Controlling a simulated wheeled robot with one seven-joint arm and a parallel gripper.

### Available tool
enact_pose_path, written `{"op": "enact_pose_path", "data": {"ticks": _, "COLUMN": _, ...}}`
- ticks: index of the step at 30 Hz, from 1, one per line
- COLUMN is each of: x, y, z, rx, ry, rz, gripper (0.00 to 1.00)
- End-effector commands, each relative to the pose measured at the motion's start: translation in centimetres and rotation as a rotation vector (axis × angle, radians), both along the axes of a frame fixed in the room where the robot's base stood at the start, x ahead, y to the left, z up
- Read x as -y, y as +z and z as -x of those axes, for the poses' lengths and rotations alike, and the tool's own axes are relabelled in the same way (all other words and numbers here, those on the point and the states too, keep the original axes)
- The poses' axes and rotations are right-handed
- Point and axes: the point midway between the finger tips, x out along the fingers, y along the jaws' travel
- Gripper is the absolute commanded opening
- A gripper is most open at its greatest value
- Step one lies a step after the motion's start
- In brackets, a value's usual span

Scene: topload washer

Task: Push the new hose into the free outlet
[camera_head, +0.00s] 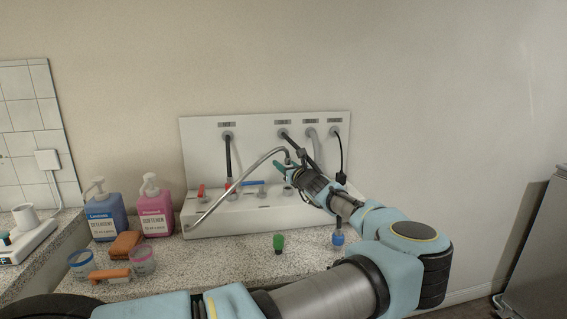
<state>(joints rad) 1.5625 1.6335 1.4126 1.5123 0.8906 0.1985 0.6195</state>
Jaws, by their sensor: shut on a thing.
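A silver hose (237,184) arcs from the lower left of the white outlet unit (214,218) up to my gripper (286,166). My gripper is in front of the back panel, near the middle of the unit. Its teal fingers are shut on what looks like the upper right end of the silver hose; the grip itself is small and partly hidden. Behind it, hoses and a black cord hang from several labelled ports on the panel. I cannot make out a free outlet; my gripper and wrist cover part of the unit.
On the counter (225,262) stand a blue detergent bottle (104,218), a pink softener bottle (156,211), brown sponges, small tubs, a green piece (278,243) and a blue piece (338,238). The counter is clear between the tubs and the green piece.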

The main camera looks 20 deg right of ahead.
Motion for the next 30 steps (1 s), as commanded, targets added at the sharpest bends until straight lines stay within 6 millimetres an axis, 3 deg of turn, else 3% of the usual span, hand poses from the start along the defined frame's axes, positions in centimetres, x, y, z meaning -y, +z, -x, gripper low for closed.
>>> {"op": "enact_pose_path", "data": {"ticks": 7, "x": 0.0, "y": -1.8, "z": 0.0, "rx": 0.000, "ry": 0.000, "rz": 0.000, "gripper": 0.00}}
{"op": "enact_pose_path", "data": {"ticks": 30, "x": 0.0, "y": -1.9, "z": 0.0, "rx": 0.000, "ry": 0.000, "rz": 0.000, "gripper": 0.00}}
